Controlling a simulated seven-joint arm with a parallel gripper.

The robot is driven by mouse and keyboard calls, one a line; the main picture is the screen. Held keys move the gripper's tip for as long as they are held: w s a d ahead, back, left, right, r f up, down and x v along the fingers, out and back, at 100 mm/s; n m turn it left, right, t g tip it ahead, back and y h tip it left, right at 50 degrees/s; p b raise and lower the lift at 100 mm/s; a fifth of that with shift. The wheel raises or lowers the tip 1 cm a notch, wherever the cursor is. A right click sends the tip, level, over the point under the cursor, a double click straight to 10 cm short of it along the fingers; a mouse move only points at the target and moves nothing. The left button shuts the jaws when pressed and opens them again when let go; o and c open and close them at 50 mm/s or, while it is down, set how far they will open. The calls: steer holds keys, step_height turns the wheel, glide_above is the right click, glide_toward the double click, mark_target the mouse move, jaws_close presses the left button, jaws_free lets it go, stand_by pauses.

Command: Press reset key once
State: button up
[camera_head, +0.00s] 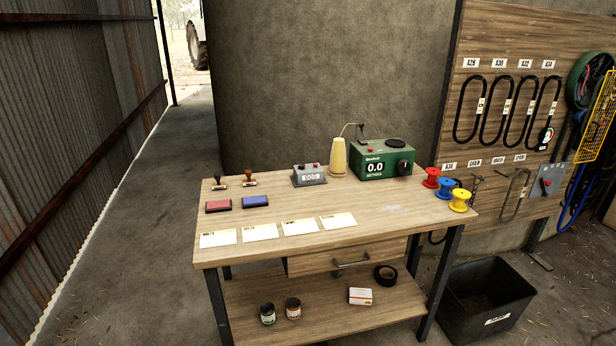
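A grey counter box (309,175) stands at the back middle of the wooden workbench. Its small display seems to read 005, and small red knobs or keys show on its top. A green metre device (382,160) stands to its right, with a 0.0 display and a dark dial on its front. A cream cone of thread (338,158) stands between them. I cannot make out which part is labelled reset. My gripper is not in view.
The workbench (370,225) also holds two stamps (249,178), a red ink pad (218,206), a blue ink pad (255,201), several paper labels (299,228) and coloured spools (446,187). A black bin (485,303) stands at right. The bench's front right top is clear.

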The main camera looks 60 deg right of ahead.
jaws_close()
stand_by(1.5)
